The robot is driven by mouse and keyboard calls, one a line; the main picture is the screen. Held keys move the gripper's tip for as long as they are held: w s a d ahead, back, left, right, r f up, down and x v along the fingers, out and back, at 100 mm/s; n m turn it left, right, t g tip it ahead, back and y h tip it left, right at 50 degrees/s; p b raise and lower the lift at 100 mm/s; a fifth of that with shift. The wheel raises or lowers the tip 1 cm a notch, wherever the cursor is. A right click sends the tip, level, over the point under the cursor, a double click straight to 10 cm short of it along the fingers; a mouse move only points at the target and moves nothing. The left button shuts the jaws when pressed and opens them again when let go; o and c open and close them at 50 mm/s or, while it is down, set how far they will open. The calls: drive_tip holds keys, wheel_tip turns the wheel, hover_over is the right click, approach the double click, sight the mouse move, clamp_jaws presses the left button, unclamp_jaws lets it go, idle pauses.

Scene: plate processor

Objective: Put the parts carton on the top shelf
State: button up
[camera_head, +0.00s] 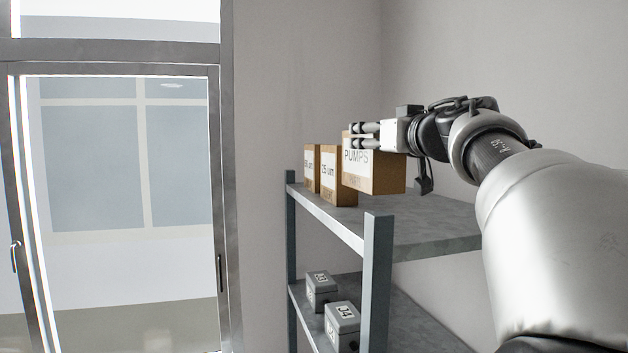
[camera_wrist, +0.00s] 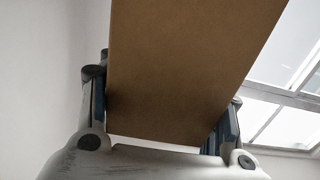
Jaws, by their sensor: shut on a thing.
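The parts carton (camera_head: 372,172), a brown box with a white label reading "PUMPS", is in my gripper (camera_head: 364,135). In the wrist view my gripper (camera_wrist: 163,105) has one finger on each side of the brown carton (camera_wrist: 185,65) and is shut on it. The carton is over the top shelf (camera_head: 430,232) of a grey rack and looks a little above its surface, to the right of two other cartons. Any gap underneath is hard to judge.
Two brown cartons, one reading "25 um" (camera_head: 335,180) and a narrower one (camera_head: 311,172), stand on the top shelf at its left end. Grey labelled boxes (camera_head: 320,288) (camera_head: 342,322) sit on the lower shelf. A grey post (camera_head: 377,270) rises at the front. The top shelf's right part looks clear.

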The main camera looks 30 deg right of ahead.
sight(374, 173)
drive_tip(key=shift+w+d+f+b, duration=0.15)
drive_tip(key=shift+f+b, duration=0.15)
drive_tip(key=shift+f, duration=0.6)
drive_tip(key=f+b, duration=0.1)
drive_tip(key=f, duration=0.1)
drive_tip(key=f+b, duration=0.1)
drive_tip(key=shift+s+f, duration=0.2)
drive_tip(key=shift+f, duration=0.2)
drive_tip(key=shift+w+f+b, duration=0.1)
drive_tip(key=shift+f+b, duration=0.2)
drive_tip(key=shift+b, duration=0.1)
drive_tip(key=shift+r, duration=0.1)
drive_tip(key=o, duration=1.7)
drive_tip(key=shift+f, duration=0.2)
drive_tip(key=shift+o, duration=0.2)
drive_tip(key=shift+r, duration=0.15)
